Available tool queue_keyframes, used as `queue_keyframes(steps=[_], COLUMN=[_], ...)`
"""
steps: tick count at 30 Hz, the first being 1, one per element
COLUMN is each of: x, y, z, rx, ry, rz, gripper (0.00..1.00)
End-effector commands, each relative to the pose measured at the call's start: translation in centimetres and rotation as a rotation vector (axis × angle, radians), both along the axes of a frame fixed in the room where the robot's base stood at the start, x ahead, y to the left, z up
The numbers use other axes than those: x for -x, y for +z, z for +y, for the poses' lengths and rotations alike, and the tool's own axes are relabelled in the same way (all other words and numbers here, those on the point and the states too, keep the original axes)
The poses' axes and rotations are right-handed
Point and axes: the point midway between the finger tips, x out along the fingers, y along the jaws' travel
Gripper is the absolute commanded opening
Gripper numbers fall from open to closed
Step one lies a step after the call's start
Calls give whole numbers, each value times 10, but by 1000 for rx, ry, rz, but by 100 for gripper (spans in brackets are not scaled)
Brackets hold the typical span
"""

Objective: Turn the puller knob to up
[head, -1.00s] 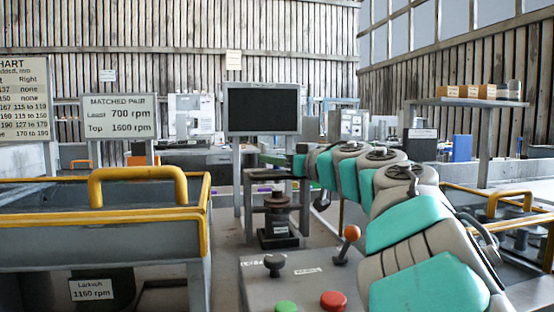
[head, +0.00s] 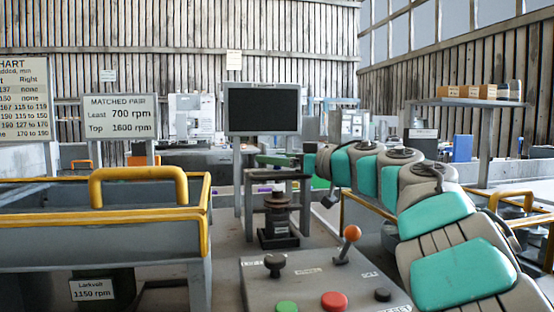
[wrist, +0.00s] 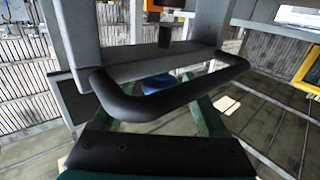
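A grey control panel (head: 262,282) stands at the bottom of the head view. It carries a black knob (head: 274,263), an orange-balled lever (head: 350,233) and a smaller black knob (head: 382,294). The panel's small labels are too blurred to read, so I cannot tell which knob is the puller knob. My gripper (head: 275,160) is beyond the panel, over the grey stand, away from the knobs. In the wrist view its green fingers (wrist: 160,115) are spread apart, partly behind a black U-shaped bar (wrist: 165,103).
A green button (head: 286,306) and a red button (head: 333,300) sit on the panel's front. A grey stand (head: 248,200) with a dark spindle (head: 278,215) is behind it. A yellow-railed bin (head: 100,235) is left. A dark screen (head: 263,110) stands behind.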

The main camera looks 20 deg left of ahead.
Motion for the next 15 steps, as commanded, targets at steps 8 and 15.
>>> queue_keyframes(steps=[8,15], x=[0,-1], y=[0,11], z=[0,-1], rx=[0,1], ry=[0,0], rz=[0,1], gripper=[78,78])
